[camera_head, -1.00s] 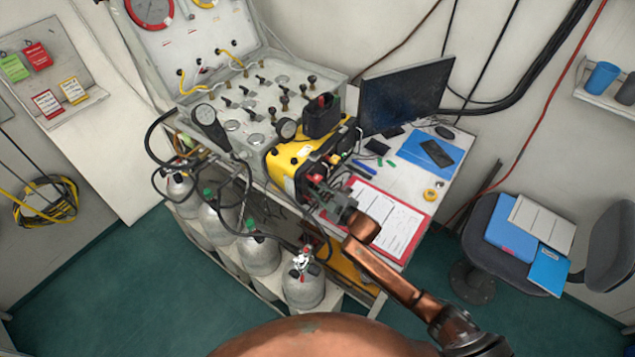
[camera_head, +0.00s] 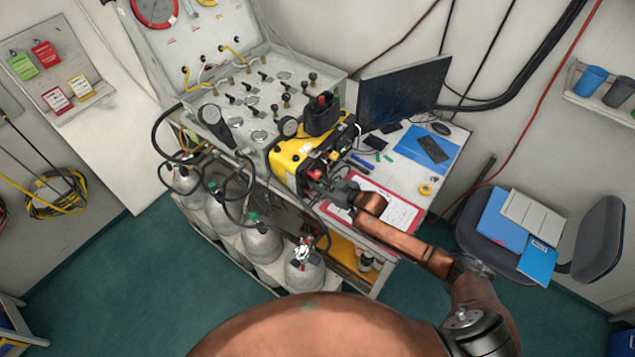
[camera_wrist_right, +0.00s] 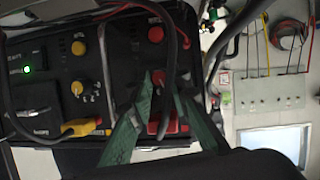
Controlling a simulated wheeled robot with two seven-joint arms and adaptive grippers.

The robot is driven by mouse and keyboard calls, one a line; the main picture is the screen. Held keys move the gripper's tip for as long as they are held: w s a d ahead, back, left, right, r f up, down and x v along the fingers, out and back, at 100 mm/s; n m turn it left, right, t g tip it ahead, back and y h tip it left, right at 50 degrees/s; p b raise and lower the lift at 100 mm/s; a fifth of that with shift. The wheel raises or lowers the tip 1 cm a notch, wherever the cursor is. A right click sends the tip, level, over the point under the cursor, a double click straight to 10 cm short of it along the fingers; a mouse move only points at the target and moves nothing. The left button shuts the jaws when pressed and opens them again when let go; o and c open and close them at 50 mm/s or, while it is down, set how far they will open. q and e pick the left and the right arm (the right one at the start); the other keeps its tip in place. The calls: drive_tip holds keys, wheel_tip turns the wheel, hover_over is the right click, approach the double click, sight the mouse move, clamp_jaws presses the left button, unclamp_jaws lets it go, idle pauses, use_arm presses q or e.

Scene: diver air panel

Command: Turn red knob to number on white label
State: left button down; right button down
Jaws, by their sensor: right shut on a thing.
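The yellow-cased unit (camera_head: 288,160) stands at the front edge of the bench, its dark control face toward my right arm. My right gripper (camera_head: 322,182) is at that face; in the wrist view its green fingers (camera_wrist_right: 165,112) are closed around a red knob (camera_wrist_right: 159,122), partly hidden by the fingers and a dark cable. Another round red knob (camera_wrist_right: 155,34) is above it, clear of the fingers. Two yellow knobs (camera_wrist_right: 78,88) sit to the left, the lower one with white numbers around it. I cannot make out the white label's number. My left gripper is not in view.
Cables cross the control face, one with a yellow plug (camera_wrist_right: 82,127). A red clipboard (camera_head: 400,213) lies beside the unit, under my right arm. A monitor (camera_head: 402,93) stands behind. Gas cylinders (camera_head: 262,245) stand below the bench front.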

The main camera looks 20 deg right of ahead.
drive_tip(key=shift+d+f, duration=0.1)
idle(0.3)
drive_tip(key=c, duration=2.1)
unclamp_jaws()
drive_tip(key=v, duration=1.2)
drive_tip(key=shift+s, duration=0.1)
